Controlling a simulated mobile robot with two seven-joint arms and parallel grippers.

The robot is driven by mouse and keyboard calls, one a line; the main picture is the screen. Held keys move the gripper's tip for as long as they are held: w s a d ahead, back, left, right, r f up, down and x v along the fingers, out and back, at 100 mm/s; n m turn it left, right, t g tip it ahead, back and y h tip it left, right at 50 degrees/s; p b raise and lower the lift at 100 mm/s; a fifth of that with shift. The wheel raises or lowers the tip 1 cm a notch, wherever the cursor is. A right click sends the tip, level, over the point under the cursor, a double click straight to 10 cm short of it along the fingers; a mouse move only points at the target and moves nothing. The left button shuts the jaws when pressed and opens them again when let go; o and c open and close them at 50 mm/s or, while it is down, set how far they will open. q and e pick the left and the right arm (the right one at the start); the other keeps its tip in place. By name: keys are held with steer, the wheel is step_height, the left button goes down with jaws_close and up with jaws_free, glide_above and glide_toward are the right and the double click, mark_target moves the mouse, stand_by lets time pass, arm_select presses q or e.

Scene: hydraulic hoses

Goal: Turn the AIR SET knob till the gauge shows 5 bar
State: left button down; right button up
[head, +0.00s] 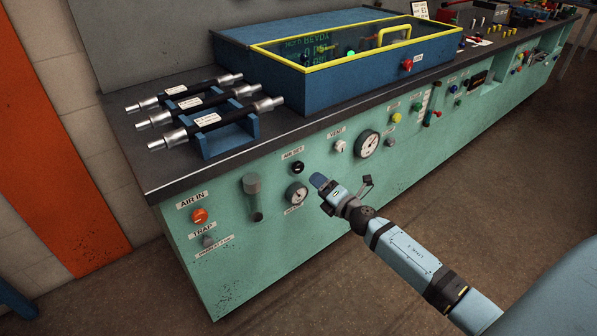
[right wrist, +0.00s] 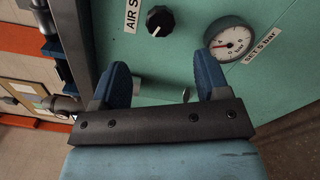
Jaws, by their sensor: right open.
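The AIR SET knob (head: 298,167) is a small black knob on the green front panel, under its label. In the right wrist view the knob (right wrist: 160,21) shows a white pointer line and lies beyond the fingertips. The round white gauge (head: 297,194) is just below the knob; in the right wrist view the gauge (right wrist: 230,43) has a red needle, but its reading is too small to tell. A "SET 5 bar" label is beside it. My right gripper (head: 319,182) is open and empty, right of the knob and gauge, touching neither; its blue fingers (right wrist: 164,78) stand apart.
A vent knob (head: 340,146) and a larger gauge (head: 367,144) are on the panel to the right. A filter bowl (head: 253,195) and the orange AIR IN knob (head: 199,216) are to the left. Hoses (head: 210,119) lie in blue cradles on the bench top. The floor in front is clear.

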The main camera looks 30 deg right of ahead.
mark_target(300, 169)
steer(key=w, duration=0.6)
steer(key=w+b, duration=0.1)
steer(key=w, duration=0.2)
steer(key=shift+w+a, duration=0.3)
steer(key=shift+a, duration=0.1)
steer(key=shift+w, duration=0.45)
arm_select(q)
steer(key=shift+w+d+r+t+h, duration=0.2)
steer(key=shift+d+r+t, duration=0.1)
steer(key=shift+r, duration=0.25)
steer(key=shift+w+d+r+t+h, duration=0.1)
steer(key=shift+w+d+r+t, duration=0.15)
steer(key=shift+r, duration=0.25)
arm_select(e)
steer(key=c, duration=0.9)
